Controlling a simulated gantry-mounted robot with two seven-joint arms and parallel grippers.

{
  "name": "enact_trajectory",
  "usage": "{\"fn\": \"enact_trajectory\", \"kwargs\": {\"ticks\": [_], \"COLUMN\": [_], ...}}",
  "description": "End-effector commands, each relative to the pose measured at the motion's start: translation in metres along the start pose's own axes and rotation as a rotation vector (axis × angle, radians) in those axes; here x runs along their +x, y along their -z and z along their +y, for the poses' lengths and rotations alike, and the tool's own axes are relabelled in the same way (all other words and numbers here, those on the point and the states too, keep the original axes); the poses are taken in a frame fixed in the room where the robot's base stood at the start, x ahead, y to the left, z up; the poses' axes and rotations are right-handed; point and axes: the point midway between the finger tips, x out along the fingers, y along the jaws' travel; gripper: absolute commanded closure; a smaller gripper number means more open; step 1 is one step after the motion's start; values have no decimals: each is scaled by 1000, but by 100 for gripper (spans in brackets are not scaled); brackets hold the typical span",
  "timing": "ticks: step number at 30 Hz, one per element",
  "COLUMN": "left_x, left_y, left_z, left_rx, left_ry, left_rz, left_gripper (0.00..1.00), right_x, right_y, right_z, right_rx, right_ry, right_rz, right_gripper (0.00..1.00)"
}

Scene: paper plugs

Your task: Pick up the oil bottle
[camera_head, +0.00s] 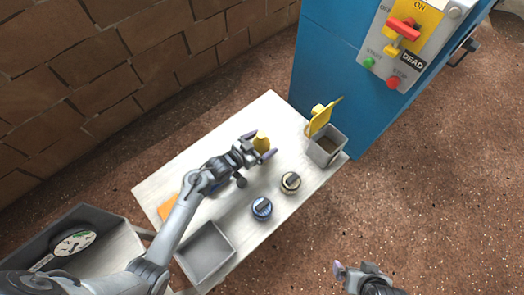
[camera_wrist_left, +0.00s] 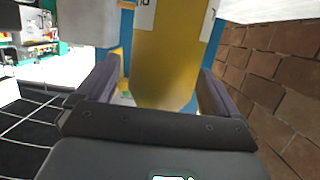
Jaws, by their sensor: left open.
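A yellow bottle-like object (camera_head: 262,142), which I take for the oil bottle, stands on the white table near its back edge. My left gripper (camera_head: 260,147) is open, with its fingertips on either side of the bottle. My right gripper (camera_head: 355,270) is low at the bottom right, away from the table, and too small to read.
A blue cabinet (camera_head: 325,60) stands behind right; a brick wall (camera_head: 80,70) is behind left.

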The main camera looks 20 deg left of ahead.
Motion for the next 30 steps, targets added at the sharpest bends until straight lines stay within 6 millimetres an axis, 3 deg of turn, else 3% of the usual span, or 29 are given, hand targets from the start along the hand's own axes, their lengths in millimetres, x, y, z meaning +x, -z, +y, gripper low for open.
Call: {"fn": "enact_trajectory", "kwargs": {"ticks": [7, 17, 30], "left_x": [1, 1, -2], "left_y": [0, 0, 9], "left_z": [0, 0, 0], "left_rx": [0, 0, 1], "left_ry": [0, 0, 0], "left_rz": [-1, -1, 0], "left_gripper": [6, 55, 56], "right_x": [0, 0, -6], "right_y": [0, 0, 2], "right_z": [1, 1, 1], "right_rx": [-4, -4, -3], "right_ry": [-4, -4, -2], "right_rz": [0, 1, 1], "right_gripper": [2, 2, 2]}}
